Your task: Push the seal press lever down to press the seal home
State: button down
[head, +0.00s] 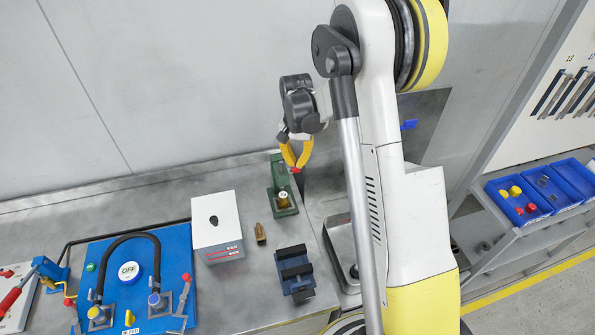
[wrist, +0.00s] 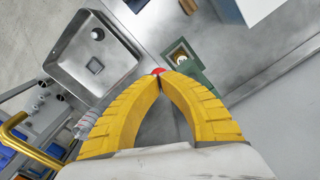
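The green seal press (head: 281,183) stands on the steel bench near its right end, with a brass-coloured round part at its front. Its green body also shows in the wrist view (wrist: 186,62). The red lever knob (head: 296,170) is at the press's upper right; in the wrist view the red knob (wrist: 157,71) peeks out just past my fingertips. My gripper (head: 296,166) has yellow fingers whose tips meet in the wrist view (wrist: 160,80). The tips are at the knob, touching or very close. The lever's bar is mostly hidden, so I cannot tell its angle.
A white box (head: 216,220), a small brass piece (head: 260,234) and a dark blue fixture (head: 295,286) stand left and in front of the press. A blue pump panel (head: 178,258) lies farther left. A steel sink (wrist: 70,68) is close by. The wall is behind.

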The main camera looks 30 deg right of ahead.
jog(key=shift+s+f, duration=0.1)
jog(key=shift+f, duration=0.05)
jog(key=shift+s+a+f+b, duration=0.15)
jog(key=shift+s+f+b, duration=0.6)
jog(key=shift+b, duration=0.1)
jog(key=shift+s+a+f+b, duration=0.15)
jog(key=shift+s+f+b, duration=0.5)
jog(key=shift+f+b, duration=0.3)
jog(key=shift+s+a+f+b, duration=0.1)
jog(key=shift+s+f+b, duration=0.15)
jog(key=shift+f+b, duration=0.3)
jog(key=shift+s+f+b, duration=0.25)
jog(key=shift+f+b, duration=0.2)
jog(key=shift+f, duration=0.2)
